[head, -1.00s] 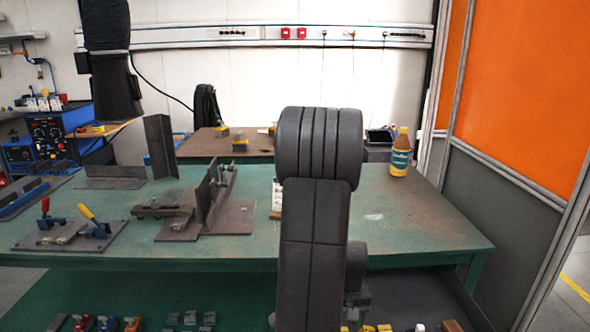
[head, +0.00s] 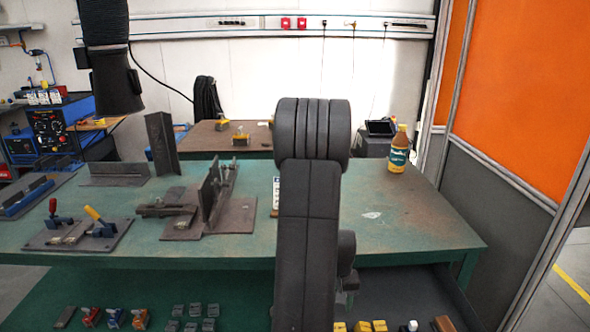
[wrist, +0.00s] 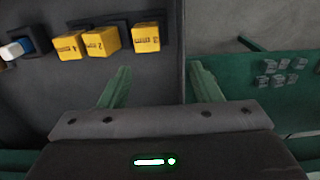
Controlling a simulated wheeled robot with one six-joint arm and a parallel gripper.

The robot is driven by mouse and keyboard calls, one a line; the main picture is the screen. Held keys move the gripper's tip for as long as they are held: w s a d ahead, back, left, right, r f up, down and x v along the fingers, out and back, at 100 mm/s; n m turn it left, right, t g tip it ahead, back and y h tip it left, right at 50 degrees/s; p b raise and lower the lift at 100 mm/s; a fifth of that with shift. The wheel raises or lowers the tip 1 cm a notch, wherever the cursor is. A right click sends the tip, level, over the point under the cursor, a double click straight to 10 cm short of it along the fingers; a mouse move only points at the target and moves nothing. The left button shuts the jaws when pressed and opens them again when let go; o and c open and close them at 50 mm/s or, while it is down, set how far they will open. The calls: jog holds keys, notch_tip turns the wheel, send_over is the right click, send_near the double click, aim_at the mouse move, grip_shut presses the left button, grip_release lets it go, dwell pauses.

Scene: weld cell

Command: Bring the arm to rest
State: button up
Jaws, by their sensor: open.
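My gripper (wrist: 160,88) shows in the wrist view as two green fingers set wide apart, with nothing between them. It is open and empty, over the edge between a dark grey surface and a green one.
The green table (head: 400,235) holds a bottle (head: 399,150) at right, a steel fixture (head: 215,205), and a plate with toggle clamps (head: 75,235). Small coloured clamps (head: 115,318) and grey blocks (head: 195,312) lie on the lower level. An orange-panelled wall (head: 520,90) bounds the right.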

jog(key=w+a+r+p, duration=0.4)
jog(key=w+a+p, duration=0.3)
jog(key=a, duration=0.2)
jog(key=shift+a, duration=0.2)
jog(key=shift+w, duration=0.1)
